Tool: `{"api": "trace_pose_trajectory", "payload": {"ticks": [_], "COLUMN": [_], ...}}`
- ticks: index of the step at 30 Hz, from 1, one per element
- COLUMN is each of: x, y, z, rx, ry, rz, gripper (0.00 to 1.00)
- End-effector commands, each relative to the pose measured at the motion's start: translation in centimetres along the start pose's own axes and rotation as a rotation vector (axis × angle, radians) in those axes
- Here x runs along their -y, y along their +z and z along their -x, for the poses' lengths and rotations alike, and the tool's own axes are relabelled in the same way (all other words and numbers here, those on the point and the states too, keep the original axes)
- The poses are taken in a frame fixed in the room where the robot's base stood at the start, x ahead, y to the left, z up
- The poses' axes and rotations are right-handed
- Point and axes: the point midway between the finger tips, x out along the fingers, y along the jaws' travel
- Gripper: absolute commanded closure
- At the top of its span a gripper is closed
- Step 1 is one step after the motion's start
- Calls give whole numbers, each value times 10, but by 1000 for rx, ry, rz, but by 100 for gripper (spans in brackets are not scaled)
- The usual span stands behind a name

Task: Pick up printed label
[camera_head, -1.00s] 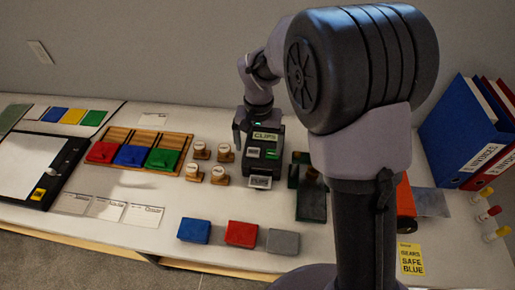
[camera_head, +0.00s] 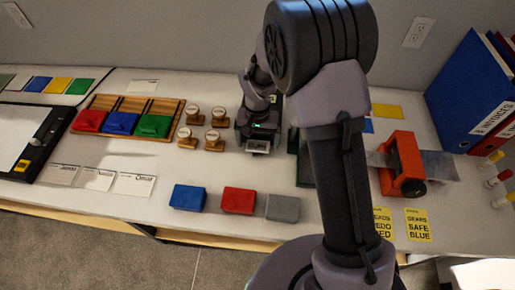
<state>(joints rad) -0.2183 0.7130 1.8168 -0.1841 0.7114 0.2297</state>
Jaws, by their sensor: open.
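The printed label (camera_head: 257,146) is a small pale slip with dark lettering, too small to read surely. It sticks out at the front of a dark label printer (camera_head: 262,126) with a small green light. My gripper (camera_head: 258,113) is open and over the printer, behind the label in the picture. It hides most of the printer's top and screen. Its fingertips are dark against the dark printer, so I cannot tell whether they touch it. The label appears clear of the fingers.
Several wooden stamps (camera_head: 213,141) stand just left of the printer. Blue (camera_head: 188,197), red (camera_head: 238,201) and grey (camera_head: 282,208) blocks lie in front. An orange tape dispenser (camera_head: 402,163) and blue binder (camera_head: 468,88) are at right. My arm hides the table right of the printer.

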Motion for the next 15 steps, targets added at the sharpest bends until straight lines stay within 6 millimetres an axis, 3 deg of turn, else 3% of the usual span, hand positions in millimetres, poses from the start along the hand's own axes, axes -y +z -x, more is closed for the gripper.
{"api": "trace_pose_trajectory", "payload": {"ticks": [15], "x": [0], "y": [0], "z": [-2], "rx": [-1], "ry": [-1], "rz": [0], "gripper": [7]}}
